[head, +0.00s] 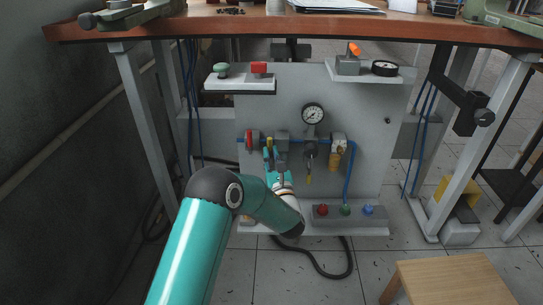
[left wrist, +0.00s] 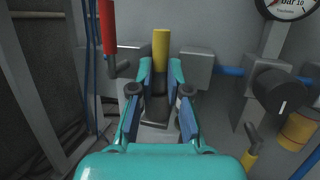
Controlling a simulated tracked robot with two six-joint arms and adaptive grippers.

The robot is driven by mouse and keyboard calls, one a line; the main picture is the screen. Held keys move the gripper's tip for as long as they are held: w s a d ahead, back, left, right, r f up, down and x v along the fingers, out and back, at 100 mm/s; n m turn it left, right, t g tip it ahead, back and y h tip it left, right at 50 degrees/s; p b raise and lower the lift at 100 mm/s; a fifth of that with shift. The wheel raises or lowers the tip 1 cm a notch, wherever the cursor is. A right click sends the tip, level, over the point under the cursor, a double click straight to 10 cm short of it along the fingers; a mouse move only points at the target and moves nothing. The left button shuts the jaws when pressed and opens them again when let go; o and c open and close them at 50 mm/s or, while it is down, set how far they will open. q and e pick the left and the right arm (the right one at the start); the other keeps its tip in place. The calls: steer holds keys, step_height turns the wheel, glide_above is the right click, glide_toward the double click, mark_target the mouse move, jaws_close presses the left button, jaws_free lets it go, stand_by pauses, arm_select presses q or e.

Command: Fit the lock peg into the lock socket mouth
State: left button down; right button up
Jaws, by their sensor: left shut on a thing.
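My left gripper (head: 270,158) reaches up to the pneumatic panel, below the blue air line and left of the round gauge. In the left wrist view its two teal fingers (left wrist: 160,95) are closed on a dark grey piece (left wrist: 157,106). A yellow cylinder (left wrist: 161,48) rises just beyond that piece; I cannot tell whether the two are one part. The held piece may be the lock peg, but its shape is mostly hidden between the fingers. I cannot make out the lock socket mouth for certain in either view. My right gripper is not in view.
A button box (head: 345,215) sits below right. The wooden tabletop (head: 230,27) overhangs above. A stool (head: 450,279) stands front right.

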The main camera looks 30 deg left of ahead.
arm_select(q)
steer(key=shift+f+b, duration=0.65)
steer(key=shift+f, duration=0.1)
steer(key=c, duration=1.1)
jaws_free()
steer(key=shift+o, duration=0.2)
steer(key=shift+s, duration=0.1)
steer(key=v, duration=1.2)
